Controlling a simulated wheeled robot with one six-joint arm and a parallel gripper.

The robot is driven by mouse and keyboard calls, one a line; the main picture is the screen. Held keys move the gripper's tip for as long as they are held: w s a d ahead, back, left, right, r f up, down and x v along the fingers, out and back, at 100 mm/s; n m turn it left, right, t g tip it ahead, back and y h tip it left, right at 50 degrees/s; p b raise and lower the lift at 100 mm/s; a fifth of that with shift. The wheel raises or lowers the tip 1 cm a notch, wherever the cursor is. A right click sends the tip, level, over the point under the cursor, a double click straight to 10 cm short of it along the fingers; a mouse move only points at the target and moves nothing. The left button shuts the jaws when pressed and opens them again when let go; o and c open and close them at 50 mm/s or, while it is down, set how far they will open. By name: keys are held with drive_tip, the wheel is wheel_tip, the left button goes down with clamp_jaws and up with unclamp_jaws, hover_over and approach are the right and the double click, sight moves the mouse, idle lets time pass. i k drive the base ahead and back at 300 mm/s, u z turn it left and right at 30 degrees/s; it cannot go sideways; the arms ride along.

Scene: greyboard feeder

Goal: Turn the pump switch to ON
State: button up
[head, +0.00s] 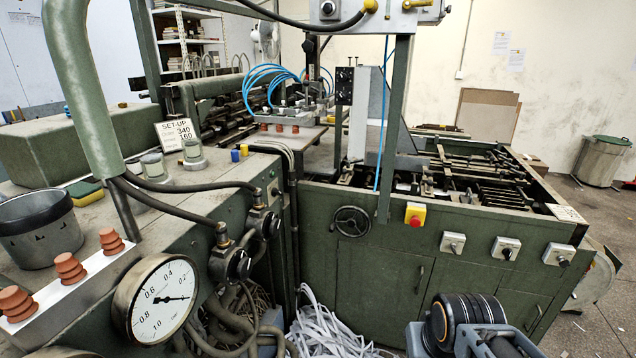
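Three square switch boxes with rotary knobs sit in a row on the green machine's front panel: a left switch (453,243), a middle switch (505,248) with a dark knob, and a right switch (558,254). Their labels are too small to read, so I cannot tell which one is the pump switch or whether any is at ON. Part of my arm shows at the bottom right, below and in front of the switches and apart from them. My gripper's fingers are not visible.
A red-and-yellow stop button (415,215) and a black handwheel (352,221) are left of the switches. A pressure gauge (163,298) and hoses stand at the lower left. Paper strips (325,325) lie on the floor. Space directly before the switches looks clear.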

sight(276, 192)
drive_tip(key=u, duration=0.05)
drive_tip(key=i, duration=0.7)
drive_tip(key=u, duration=0.8)
drive_tip(key=i, duration=0.5)
drive_tip(key=u, duration=0.55)
